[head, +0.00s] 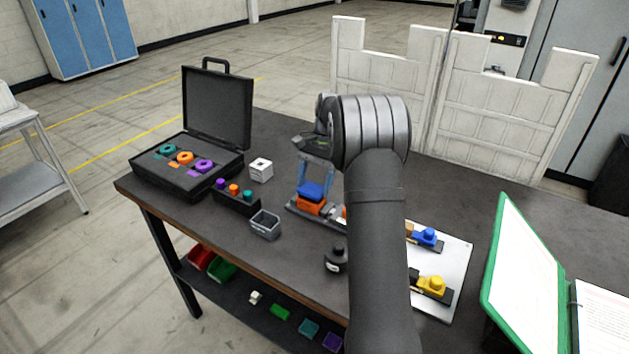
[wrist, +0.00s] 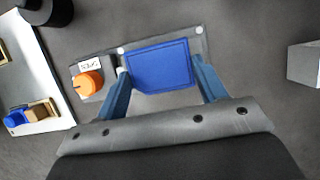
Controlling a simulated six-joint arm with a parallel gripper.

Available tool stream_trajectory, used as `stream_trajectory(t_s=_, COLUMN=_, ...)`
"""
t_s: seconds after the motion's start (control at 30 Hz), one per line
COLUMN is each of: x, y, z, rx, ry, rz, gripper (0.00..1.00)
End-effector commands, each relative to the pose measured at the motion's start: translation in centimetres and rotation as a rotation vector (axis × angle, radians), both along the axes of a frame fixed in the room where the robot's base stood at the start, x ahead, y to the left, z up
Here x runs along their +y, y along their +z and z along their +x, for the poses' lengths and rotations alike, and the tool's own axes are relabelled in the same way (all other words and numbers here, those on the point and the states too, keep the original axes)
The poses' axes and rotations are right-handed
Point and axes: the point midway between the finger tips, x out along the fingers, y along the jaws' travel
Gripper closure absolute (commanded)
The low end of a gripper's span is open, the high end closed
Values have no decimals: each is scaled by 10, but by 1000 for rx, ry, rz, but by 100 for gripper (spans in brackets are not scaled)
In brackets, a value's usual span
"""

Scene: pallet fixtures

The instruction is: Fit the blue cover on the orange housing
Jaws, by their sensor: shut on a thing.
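The blue cover (head: 311,190) is at the orange housing (head: 309,207), directly over its top in the head view. I cannot tell whether it is fully seated. My gripper (head: 313,183) points down with its two blue fingers on opposite sides of the cover, shut on it. In the wrist view the cover (wrist: 158,65) shows as a flat blue rectangle between the fingers, roughly level. It hides the housing from that view. The housing stands on a grey fixture plate (wrist: 200,40).
An orange knob (wrist: 88,82) on a labelled block is left of the cover in the wrist view. A white board (head: 455,262) with blue and yellow parts lies right of my arm. A grey bin (head: 265,224), white cube (head: 261,169) and open black case (head: 217,108) are left.

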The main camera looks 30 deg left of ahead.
Motion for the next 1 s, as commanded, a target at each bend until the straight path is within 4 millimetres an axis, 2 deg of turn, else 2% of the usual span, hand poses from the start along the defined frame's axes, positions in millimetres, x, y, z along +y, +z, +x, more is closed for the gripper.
stream_trajectory(t_s=0.9, x=0, y=-10, z=0, rx=0, ry=0, rz=0, gripper=57)
stream_trajectory(t_s=0.93, x=0, y=-10, z=0, rx=0, ry=0, rz=0, gripper=32)
stream_trajectory(t_s=1.0, x=0, y=-10, z=0, rx=0, ry=0, rz=0, gripper=18)
